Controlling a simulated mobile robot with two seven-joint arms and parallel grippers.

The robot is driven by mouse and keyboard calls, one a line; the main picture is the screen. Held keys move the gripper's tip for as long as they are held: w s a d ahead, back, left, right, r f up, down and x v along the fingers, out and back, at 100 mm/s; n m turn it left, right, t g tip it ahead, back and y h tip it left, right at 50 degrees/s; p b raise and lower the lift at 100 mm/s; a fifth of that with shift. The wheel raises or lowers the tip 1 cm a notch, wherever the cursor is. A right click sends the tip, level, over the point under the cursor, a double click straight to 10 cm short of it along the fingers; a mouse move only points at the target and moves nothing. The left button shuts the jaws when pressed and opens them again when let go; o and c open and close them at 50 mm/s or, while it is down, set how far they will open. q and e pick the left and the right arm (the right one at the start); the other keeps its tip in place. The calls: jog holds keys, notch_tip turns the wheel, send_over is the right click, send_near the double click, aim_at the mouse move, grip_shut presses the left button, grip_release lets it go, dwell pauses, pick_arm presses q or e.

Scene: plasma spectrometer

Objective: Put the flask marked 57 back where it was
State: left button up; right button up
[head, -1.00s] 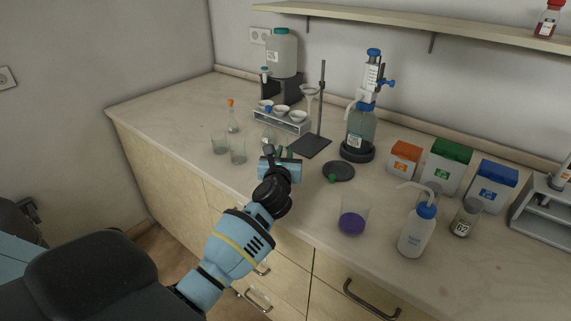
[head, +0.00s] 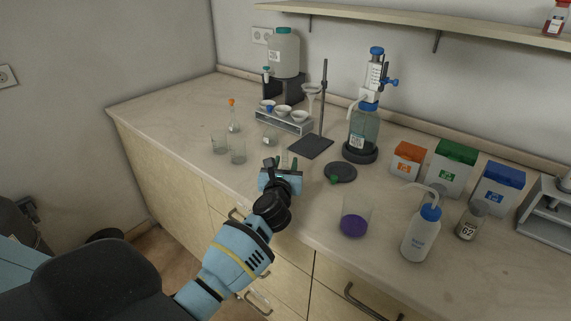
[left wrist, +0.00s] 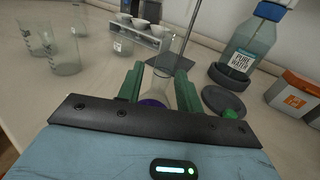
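A clear glass flask with a little purple liquid at the bottom stands upright between my left gripper's green fingers in the left wrist view (left wrist: 158,88). Its glass also shows faintly in the head view (head: 284,159). My left gripper (head: 281,165) appears closed on it, with a finger on each side, above the front part of the counter. No number on this flask can be read; the gripper body hides its lower part. A small labelled glass vessel (head: 269,139) stands behind, before the bowl rack. A jar marked 62 (head: 467,226) stands at the right. My right gripper is out of view.
Two empty beakers (head: 238,154) stand left of the gripper. The stand's dark base (head: 311,147) and a dark round plate (head: 341,173) lie behind and right. A beaker of purple liquid (head: 353,224) and a wash bottle (head: 421,235) stand right. The counter's left end is clear.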

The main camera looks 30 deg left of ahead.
pick_arm(q)
jog(key=shift+r, duration=0.2)
jog(key=shift+s, duration=0.15)
jog(key=p+v, duration=0.1)
jog(key=v, duration=1)
jog(key=shift+s+d, duration=0.15)
jog(key=shift+s, duration=0.15)
